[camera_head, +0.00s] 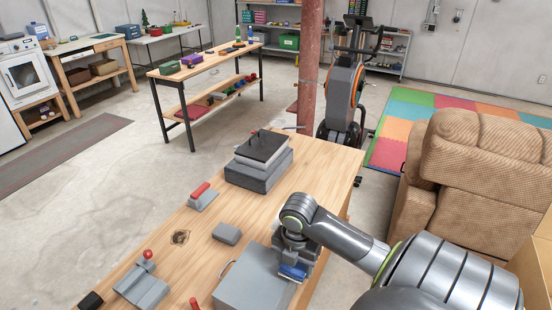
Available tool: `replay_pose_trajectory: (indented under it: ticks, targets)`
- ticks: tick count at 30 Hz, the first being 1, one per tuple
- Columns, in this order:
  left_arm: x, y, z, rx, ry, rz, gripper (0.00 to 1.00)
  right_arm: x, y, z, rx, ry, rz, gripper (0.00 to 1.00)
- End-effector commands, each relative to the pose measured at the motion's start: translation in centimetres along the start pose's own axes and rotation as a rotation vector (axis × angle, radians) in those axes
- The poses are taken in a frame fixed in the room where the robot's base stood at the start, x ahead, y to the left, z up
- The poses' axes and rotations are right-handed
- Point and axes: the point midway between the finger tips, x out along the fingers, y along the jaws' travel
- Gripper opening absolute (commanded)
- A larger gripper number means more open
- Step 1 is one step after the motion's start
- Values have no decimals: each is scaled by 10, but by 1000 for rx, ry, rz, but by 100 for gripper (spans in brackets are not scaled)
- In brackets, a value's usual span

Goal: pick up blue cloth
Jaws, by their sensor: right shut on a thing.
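The blue cloth (291,272) shows as a small blue patch low between the fingers of my right gripper (292,268). My right gripper points down over the near workbench, beside a grey metal box. It is shut on the blue cloth. The gripper and wrist hide much of the cloth's surroundings. My left gripper is not in the head view.
The wooden workbench (205,236) holds a grey box (250,283), a small grey block (226,233), a red-handled tool (203,195) and stacked grey cases (259,170). A red post (311,65) stands behind it. A brown recliner (478,190) is at right.

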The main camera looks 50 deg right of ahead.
Motion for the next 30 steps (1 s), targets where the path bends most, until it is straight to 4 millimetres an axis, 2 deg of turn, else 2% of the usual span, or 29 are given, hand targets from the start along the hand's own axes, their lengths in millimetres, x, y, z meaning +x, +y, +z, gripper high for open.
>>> replay_pose_trajectory:
  ticks: [1, 6, 12, 21, 30]
  targets:
    - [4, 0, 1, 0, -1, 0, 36, 2, -12, 1, -3, -5, -4, 36]
    - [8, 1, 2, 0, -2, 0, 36, 1, -44, 1, -3, -5, -6, 36]
    - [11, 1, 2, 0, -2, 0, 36, 1, -71, 0, -2, -2, -5, 36]
    - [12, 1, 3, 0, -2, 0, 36, 0, -91, 0, -1, 0, 0, 36]
    - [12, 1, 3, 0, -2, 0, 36, 0, -94, 0, -1, 1, 1, 36]
